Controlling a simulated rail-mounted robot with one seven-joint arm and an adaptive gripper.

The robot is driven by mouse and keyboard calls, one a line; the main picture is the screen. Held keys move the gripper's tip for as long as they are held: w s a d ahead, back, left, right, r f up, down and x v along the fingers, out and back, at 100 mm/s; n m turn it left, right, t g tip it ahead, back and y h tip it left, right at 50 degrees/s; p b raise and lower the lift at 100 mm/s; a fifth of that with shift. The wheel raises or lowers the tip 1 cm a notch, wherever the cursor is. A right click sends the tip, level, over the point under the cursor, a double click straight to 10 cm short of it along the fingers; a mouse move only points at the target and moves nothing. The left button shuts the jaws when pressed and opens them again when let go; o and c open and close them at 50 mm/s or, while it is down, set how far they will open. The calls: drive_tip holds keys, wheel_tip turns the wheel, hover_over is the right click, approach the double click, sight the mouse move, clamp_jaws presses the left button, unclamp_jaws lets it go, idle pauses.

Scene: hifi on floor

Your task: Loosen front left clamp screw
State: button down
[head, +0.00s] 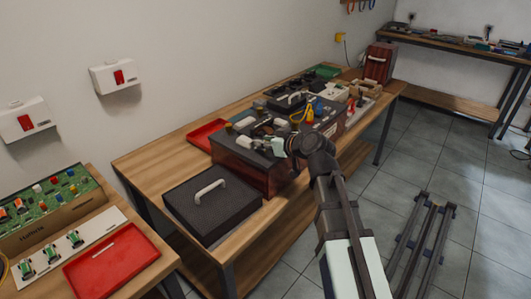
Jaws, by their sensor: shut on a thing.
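A dark box-shaped unit (236,172) with a brownish front stands on the wooden bench, with small light and dark fittings on its top. My arm reaches in from the lower right. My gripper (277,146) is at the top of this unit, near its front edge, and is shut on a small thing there. That thing is mostly hidden by the gripper; its place fits a clamp screw, but its shape is too small to make out. Other small fittings (246,122) show on the top to the left of my gripper.
A black lidded case (212,222) with a pale handle stands at the bench front. A red tray (206,134) lies behind the unit. Another bench with a red tray (112,262) is at lower left.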

drive_tip(key=n+g+b, duration=0.1)
drive_tip(key=n+g+y+b, duration=0.2)
drive_tip(key=shift+w+d+f+n+b, duration=0.1)
drive_tip(key=shift+w+f+n+b, duration=0.15)
drive_tip(key=shift+n+b, duration=0.1)
drive_tip(key=shift+s+r+n+g+y+b, duration=0.1)
drive_tip(key=shift+n+g+y+b, duration=0.25)
drive_tip(key=shift+n+g, duration=0.25)
drive_tip(key=shift+s+r+n+g+y+b, duration=0.1)
drive_tip(key=shift+n+g+y+b, duration=0.25)
drive_tip(key=shift+g, duration=0.35)
drive_tip(key=shift+s, duration=0.1)
drive_tip(key=shift+f, duration=0.1)
drive_tip(key=c, duration=0.9)
unclamp_jaws()
drive_tip(key=v, duration=1.2)
